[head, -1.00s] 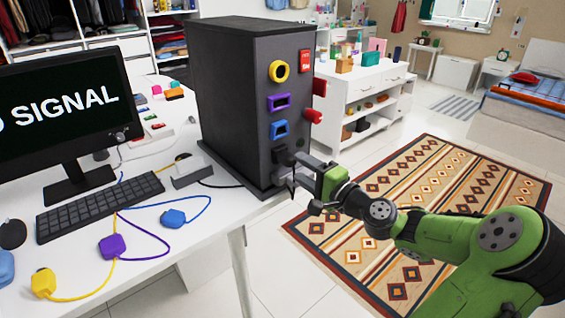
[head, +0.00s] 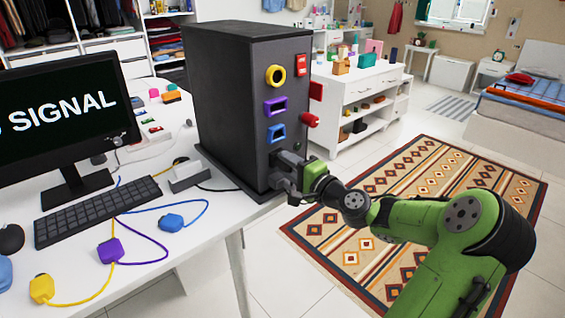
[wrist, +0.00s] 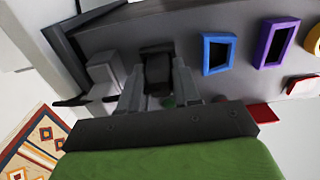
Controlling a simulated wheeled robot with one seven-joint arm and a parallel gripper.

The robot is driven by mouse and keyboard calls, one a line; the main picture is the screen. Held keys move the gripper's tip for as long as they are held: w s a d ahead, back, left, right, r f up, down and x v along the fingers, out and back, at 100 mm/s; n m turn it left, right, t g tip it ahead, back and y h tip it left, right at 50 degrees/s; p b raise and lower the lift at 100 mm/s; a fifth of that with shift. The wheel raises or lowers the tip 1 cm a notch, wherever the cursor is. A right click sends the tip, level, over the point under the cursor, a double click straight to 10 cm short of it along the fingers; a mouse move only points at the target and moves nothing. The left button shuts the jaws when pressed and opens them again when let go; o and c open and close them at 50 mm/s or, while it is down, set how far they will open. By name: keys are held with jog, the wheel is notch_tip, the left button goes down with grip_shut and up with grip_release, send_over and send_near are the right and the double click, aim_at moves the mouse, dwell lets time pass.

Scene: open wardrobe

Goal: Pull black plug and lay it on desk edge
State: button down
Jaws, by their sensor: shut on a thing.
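The black plug (wrist: 157,70) sits at the lower part of the dark computer tower (head: 225,100), below the blue socket (head: 277,133). My gripper (head: 287,170) is at the tower's front face, shut on the black plug; the wrist view shows a finger on each side of it. In the head view the gripper largely hides the plug. Whether the plug is still seated in its socket cannot be told. The white desk (head: 215,218) carries the tower, and its edge runs just below the gripper.
Yellow (head: 42,289), purple (head: 110,251) and blue (head: 171,222) plugs with cables lie on the desk by the keyboard (head: 97,211). The monitor (head: 65,120) stands at left. Red parts (head: 310,120) stick out from the tower's side. Bare desk lies near the front edge.

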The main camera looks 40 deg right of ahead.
jog(key=c, duration=1.5)
grip_release()
grip_shut()
jog(key=shift+s, duration=0.15)
jog(key=shift+s, duration=0.3)
jog(key=shift+s, duration=0.9)
jog(key=s, duration=0.3)
jog(key=shift+s+p, duration=0.4)
